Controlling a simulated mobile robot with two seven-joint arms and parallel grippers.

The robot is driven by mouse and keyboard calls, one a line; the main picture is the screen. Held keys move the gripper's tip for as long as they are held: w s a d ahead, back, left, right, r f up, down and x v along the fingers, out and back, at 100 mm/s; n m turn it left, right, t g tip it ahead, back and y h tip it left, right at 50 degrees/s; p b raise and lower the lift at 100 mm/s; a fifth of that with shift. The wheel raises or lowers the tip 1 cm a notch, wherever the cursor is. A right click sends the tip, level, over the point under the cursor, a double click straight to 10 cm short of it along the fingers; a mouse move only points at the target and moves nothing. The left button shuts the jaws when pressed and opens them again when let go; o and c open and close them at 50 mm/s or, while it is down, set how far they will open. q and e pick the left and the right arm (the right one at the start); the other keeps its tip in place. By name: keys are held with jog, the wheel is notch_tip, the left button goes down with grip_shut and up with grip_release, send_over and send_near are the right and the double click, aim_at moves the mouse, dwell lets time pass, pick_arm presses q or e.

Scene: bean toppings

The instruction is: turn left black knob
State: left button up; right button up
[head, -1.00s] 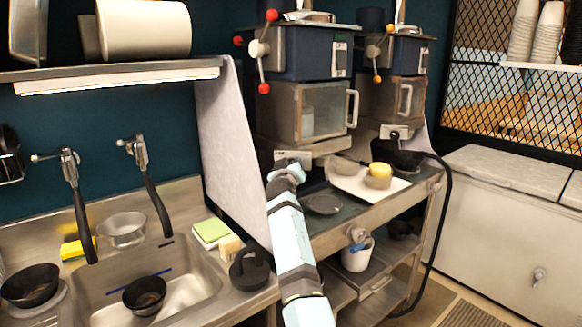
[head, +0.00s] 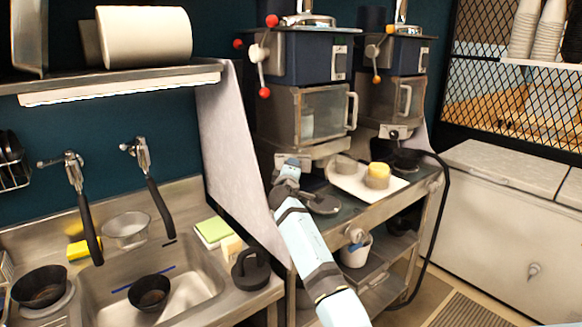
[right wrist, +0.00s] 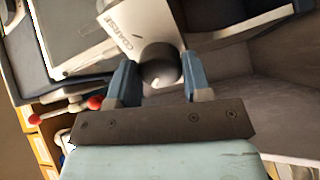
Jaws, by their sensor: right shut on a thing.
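The left black knob (right wrist: 160,72) shows in the right wrist view as a dark round knob on a pale panel marked "COARSE". My right gripper (right wrist: 158,80) has its two blue fingers on either side of the knob and is shut on it. In the head view my right gripper (head: 287,166) is at the front of the left grinder (head: 305,115), low under its clear-windowed box. There the gripper hides the knob. My left gripper is in neither view.
A second grinder (head: 398,100) stands to the right. A white tray (head: 345,178) holding a yellow-topped cup (head: 378,176) lies on the counter, right of my arm. A pale slanted panel (head: 232,150) separates this counter from the sink (head: 190,285) on the left.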

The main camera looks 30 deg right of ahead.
jog(key=shift+r+n+p, duration=0.2)
jog(key=shift+n+p, duration=0.1)
jog(key=shift+n, duration=0.3)
jog(key=o, duration=0.8)
jog(key=shift+f, duration=0.1)
jog(key=shift+o, duration=0.6)
jog(key=shift+f, duration=0.1)
jog(key=b+v, duration=0.1)
jog(key=v, duration=1.2)
jog(key=shift+s+a+b, duration=0.2)
jog(key=shift+s+b, duration=0.1)
jog(key=shift+b, duration=0.1)
jog(key=shift+f, duration=0.15)
